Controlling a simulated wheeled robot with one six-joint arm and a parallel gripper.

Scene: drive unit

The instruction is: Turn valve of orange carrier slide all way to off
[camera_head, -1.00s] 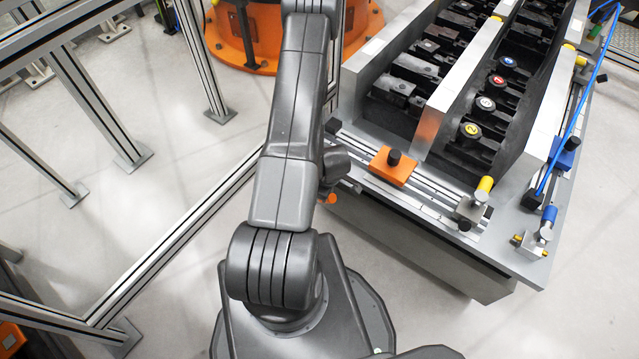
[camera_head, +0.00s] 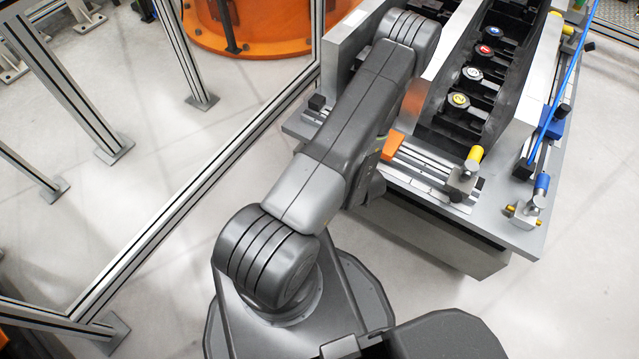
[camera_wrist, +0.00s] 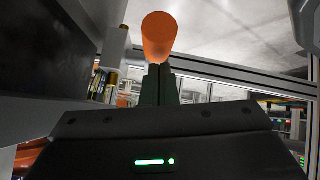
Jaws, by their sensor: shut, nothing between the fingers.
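The orange carrier (camera_head: 391,146) sits on the silver rail at the front of the drive unit, mostly hidden behind my arm. A small valve (camera_head: 463,178) with a yellow handle stands near the right end of that rail; its exact setting is too small to tell. My gripper (camera_wrist: 160,74) shows in the wrist view with its dark fingers shut together and empty. A round-ended orange piece (camera_wrist: 159,36) shows at their tips. In the head view my gripper is hidden behind my arm, left of the yellow-handled valve.
A blue-handled valve (camera_head: 531,202) stands at the right front corner of the unit, with a blue hose (camera_head: 563,88) above it. Numbered round caps (camera_head: 458,100) line the channel. An aluminium frame (camera_head: 190,215) runs along the left.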

